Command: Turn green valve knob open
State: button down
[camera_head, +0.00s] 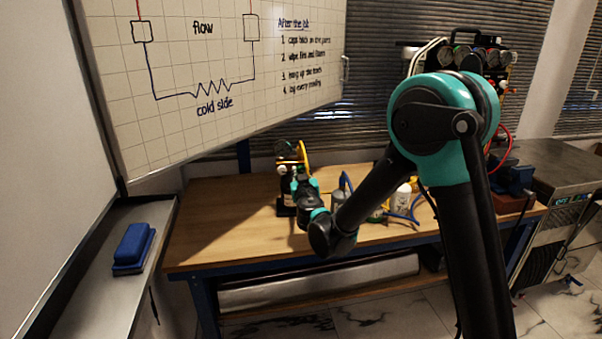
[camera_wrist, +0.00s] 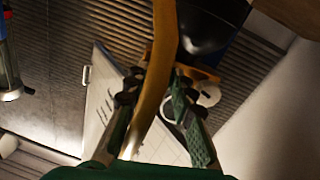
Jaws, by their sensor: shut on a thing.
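In the wrist view my gripper (camera_wrist: 155,88) is closed in, its fingers on either side of a narrow gap. A small green piece, seemingly the green valve knob (camera_wrist: 178,100), shows by the right fingertip; most of it is hidden and its turn angle cannot be read. A yellow hose (camera_wrist: 163,50) runs down across the view between the fingers, close to them. In the head view the gauge rig (camera_head: 284,168) stands at the back of the workbench with the yellow hose (camera_head: 304,151) on top. My arm's end is right against its front and hides the knob there.
The wooden workbench (camera_head: 220,220) is clear on its left. A whiteboard (camera_head: 210,60) hangs at the left. A manifold with gauges (camera_head: 470,57) is at the back right.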

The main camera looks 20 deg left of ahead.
jog(key=shift+n, duration=0.4)
jog(key=n, duration=1.3)
jog(key=shift+f+n, duration=0.1)
jog(key=shift+n, duration=1.9)
jog(key=c, duration=1.3)
grip_release()
